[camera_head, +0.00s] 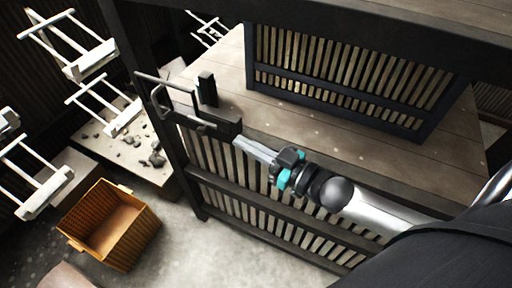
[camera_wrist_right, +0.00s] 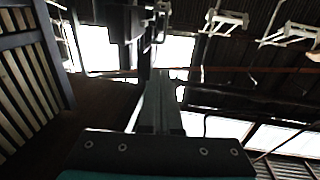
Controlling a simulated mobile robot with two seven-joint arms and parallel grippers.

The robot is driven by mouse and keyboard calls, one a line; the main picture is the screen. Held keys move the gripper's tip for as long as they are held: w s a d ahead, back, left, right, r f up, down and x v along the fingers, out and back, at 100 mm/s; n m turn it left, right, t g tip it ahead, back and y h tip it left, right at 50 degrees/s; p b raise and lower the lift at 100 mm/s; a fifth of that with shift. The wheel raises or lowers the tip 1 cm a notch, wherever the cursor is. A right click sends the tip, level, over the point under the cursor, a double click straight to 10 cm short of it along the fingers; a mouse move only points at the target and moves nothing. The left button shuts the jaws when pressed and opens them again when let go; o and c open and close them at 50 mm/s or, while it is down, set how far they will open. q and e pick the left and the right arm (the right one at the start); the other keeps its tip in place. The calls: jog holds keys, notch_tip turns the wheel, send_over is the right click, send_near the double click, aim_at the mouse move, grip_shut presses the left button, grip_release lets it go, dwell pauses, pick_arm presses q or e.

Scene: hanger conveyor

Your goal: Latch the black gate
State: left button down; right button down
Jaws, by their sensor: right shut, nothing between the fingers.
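The black gate (camera_head: 290,225) is a dark frame with pale slats, standing below and behind my right gripper in the head view. At its upper left corner is a latch (camera_head: 180,103) with a dark bent bar handle, next to a short upright black block (camera_head: 207,90). My right gripper (camera_head: 238,141) is shut and empty. Its fingertips point left towards the latch, close to the right end of the latch's dark plate; I cannot tell whether they touch. The shut fingers also show in the right wrist view (camera_wrist_right: 160,85). My left gripper is out of view.
A wooden platform (camera_head: 300,118) with a second slatted panel (camera_head: 345,75) lies behind the gate. White hangers (camera_head: 85,60) hang at the left; some show in the right wrist view (camera_wrist_right: 225,20). An orange crate (camera_head: 88,203) stands on the floor at lower left.

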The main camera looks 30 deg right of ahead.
jog(key=shift+v, duration=1.15)
jog(key=s+d+f+m+g+h+b, duration=0.1)
jog(key=s+d+f+g+h+b, duration=0.15)
jog(key=f, duration=0.95)
jog(key=s+d+f+m+g+h+b, duration=0.1)
jog(key=s+d+f+g+h, duration=0.15)
jog(key=f, duration=0.85)
jog(key=s+d+f+m+g+h+b, duration=0.1)
jog(key=s+d+f+h+b, duration=0.2)
jog(key=f, duration=0.9)
jog(key=s+a+f+g+b, duration=0.2)
jog(key=s+a+f+g, duration=0.1)
jog(key=s+f, duration=0.7)
jog(key=s+a+f+g+b, duration=0.1)
jog(key=s+a+f+g, duration=0.2)
jog(key=s+f+g, duration=0.3)
jog(key=s+f, duration=0.4)
jog(key=s, duration=0.4)
jog(key=shift+s+a+f+h+b, duration=0.15)
jog(key=shift+s+f+h+b, duration=0.1)
jog(key=shift+f+h+b, duration=0.15)
